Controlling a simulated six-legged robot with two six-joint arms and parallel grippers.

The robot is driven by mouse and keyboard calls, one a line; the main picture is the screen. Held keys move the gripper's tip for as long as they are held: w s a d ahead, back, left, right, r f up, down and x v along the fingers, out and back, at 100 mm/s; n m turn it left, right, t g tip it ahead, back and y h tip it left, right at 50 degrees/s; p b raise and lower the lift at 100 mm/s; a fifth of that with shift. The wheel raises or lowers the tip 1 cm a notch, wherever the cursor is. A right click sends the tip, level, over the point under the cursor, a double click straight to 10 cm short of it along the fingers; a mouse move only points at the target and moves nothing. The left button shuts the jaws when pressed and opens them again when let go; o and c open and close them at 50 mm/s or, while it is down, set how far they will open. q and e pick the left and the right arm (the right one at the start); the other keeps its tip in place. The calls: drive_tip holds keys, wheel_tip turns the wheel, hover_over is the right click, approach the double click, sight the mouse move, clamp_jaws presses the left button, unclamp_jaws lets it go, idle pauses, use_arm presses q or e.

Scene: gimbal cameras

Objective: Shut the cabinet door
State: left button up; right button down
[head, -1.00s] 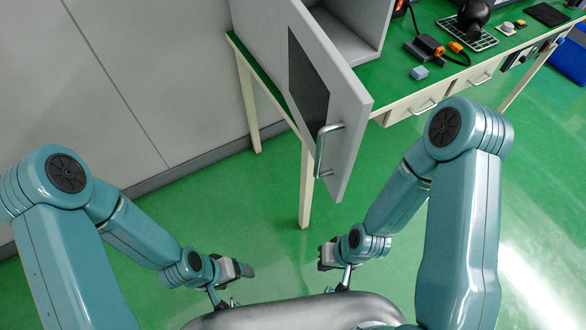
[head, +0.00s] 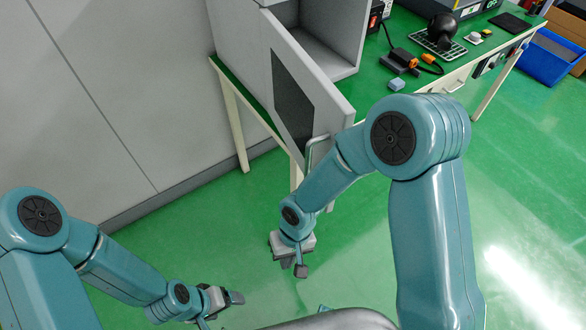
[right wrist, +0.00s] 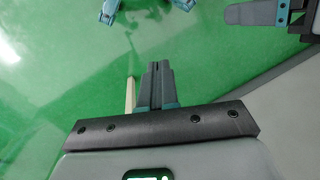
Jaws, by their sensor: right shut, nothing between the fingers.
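The grey cabinet door (head: 337,112) stands open in the head view, swung out toward me from the cabinet (head: 330,66). It has a dark panel (head: 292,100) and a metal bar handle (head: 311,150). My right arm hides the lower right of the door and part of the handle. My right gripper (head: 297,268) is below the door and apart from it, pointing down; in the right wrist view its fingers (right wrist: 158,85) are together and empty. My left gripper (head: 226,299) is low, left of the right one; its jaw opening is unclear.
The cabinet stands on a green-topped bench (head: 385,105). On the bench are a blue block (head: 396,84), a dark device with orange plugs (head: 404,59) and a black lamp-like object (head: 441,31). A grey wall (head: 110,90) is at the left.

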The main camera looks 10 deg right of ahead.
drive_tip(key=w+a+r+m+t+h+p, duration=0.1)
drive_tip(key=w+a+r+t+h, duration=0.15)
drive_tip(key=r, duration=0.75)
drive_tip(key=w+a+r+t+h, duration=0.1)
drive_tip(key=w+r+t+h, duration=0.15)
drive_tip(key=r, duration=0.75)
drive_tip(key=w+a+r+m+t+h+p, duration=0.1)
drive_tip(key=r+h, duration=0.2)
drive_tip(key=r, duration=0.7)
drive_tip(key=w+d+f+p, duration=0.2)
drive_tip(key=w+d+f, duration=0.2)
drive_tip(key=d+f, duration=0.4)
drive_tip(key=shift+d+f, duration=0.25)
drive_tip(key=shift+d, duration=0.1)
drive_tip(key=shift+s, duration=0.1)
